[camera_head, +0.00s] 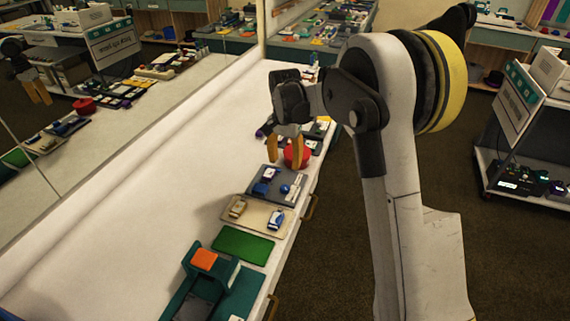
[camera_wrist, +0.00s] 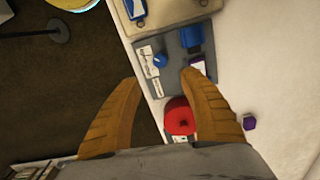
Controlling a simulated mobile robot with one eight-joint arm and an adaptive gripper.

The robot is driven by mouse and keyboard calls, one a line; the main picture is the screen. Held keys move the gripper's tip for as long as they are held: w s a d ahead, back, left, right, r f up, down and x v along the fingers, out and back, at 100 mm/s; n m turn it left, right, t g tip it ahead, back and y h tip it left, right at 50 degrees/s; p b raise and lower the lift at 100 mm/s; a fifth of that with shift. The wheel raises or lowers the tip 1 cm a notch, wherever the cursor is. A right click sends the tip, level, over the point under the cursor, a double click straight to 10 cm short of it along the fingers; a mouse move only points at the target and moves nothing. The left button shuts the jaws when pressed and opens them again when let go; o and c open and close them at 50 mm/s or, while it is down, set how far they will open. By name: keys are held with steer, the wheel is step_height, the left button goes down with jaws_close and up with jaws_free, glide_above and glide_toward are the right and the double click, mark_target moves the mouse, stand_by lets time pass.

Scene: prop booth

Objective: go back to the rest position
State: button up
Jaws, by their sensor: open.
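My gripper (camera_head: 285,148) hangs above the right edge of the long white table, with its orange-brown fingers pointing down. The wrist view shows the two fingers of my gripper (camera_wrist: 160,80) spread apart with nothing held between them. A red round object (camera_head: 297,156) is on the table beside and behind the fingers in the head view. In the wrist view the red object (camera_wrist: 179,118) lies below, near the right finger; I see no contact. My arm rises at the right of the head view, bent at its upper joint.
A grey tray (camera_head: 258,181) with blue items, a beige tray (camera_head: 246,215), a green mat (camera_head: 243,246) and a teal holder (camera_head: 245,291) line the table's right edge. The table's left side is bare. A mirror stands along the left. A cart (camera_head: 548,192) stands at the right.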

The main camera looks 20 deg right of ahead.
steer(key=s+r+n+t, duration=0.3)
steer(key=s+r+n, duration=0.1)
steer(key=s+r, duration=0.95)
steer(key=s+f+n+t, duration=0.1)
steer(key=s+n+t, duration=0.3)
steer(key=s, duration=1.2)
steer(key=shift+s+f, duration=0.15)
steer(key=shift+f, duration=0.05)
